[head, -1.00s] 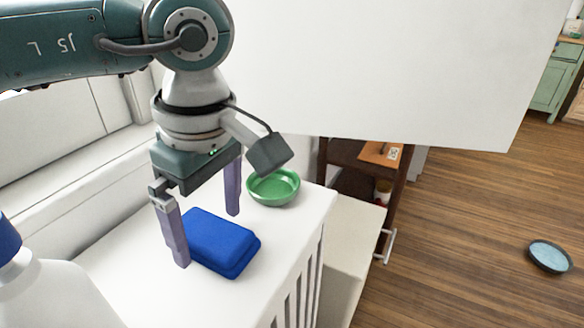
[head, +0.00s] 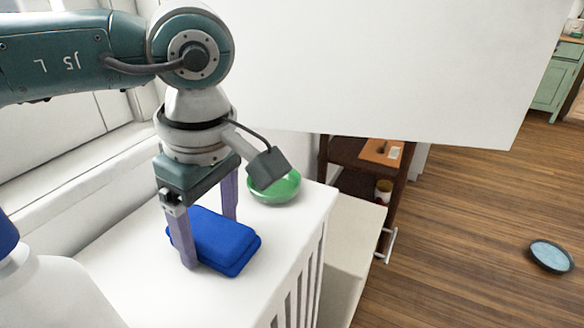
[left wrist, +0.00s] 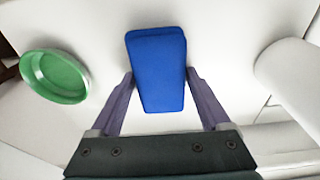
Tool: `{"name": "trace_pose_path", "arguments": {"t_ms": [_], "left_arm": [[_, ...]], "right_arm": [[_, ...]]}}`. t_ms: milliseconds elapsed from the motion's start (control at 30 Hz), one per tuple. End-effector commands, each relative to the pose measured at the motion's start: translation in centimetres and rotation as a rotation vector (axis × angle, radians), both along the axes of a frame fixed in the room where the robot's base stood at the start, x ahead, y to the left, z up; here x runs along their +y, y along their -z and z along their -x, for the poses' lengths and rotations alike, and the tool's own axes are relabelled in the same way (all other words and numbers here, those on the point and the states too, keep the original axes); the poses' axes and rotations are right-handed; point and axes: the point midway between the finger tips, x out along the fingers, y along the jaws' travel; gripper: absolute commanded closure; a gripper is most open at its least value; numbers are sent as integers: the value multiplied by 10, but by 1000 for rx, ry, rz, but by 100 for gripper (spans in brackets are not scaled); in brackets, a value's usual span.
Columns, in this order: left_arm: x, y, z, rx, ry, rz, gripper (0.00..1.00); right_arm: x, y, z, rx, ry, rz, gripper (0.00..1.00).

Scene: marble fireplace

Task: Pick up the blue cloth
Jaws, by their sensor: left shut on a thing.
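The blue cloth (head: 226,242) is a folded, thick pad on the white surface (head: 262,285) in the head view. It also shows in the left wrist view (left wrist: 158,70), lying between the two purple fingers. My left gripper (head: 208,240) comes from above, its fingers on opposite sides of the cloth. It is shut on the cloth, which appears to rest still on the surface. Part of the cloth is hidden behind the near finger. My right gripper is not in view.
A green bowl (head: 276,188) stands behind the cloth, close to my left wrist. A white bottle with a blue cap (head: 45,290) stands at the near left. A large white panel (head: 380,70) fills the upper middle. A dark shelf (head: 350,160) stands beyond the white surface.

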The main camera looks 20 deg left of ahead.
Motion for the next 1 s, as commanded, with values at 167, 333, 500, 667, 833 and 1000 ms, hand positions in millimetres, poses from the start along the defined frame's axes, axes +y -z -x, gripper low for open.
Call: {"name": "trace_pose_path", "arguments": {"t_ms": [167,333,500,667,833,1000], "left_arm": [[0,0,0,0,0,0,74],[0,-3,0,-1,0,0,74],[0,-21,-1,-3,1,1,74],[0,-57,-2,-7,1,1,74],[0,-110,-2,-8,0,0,74],[0,-157,-2,-7,1,0,74]], "right_arm": [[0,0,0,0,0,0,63],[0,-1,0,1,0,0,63],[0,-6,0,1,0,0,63],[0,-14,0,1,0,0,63],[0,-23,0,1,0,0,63],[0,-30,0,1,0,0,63]]}}
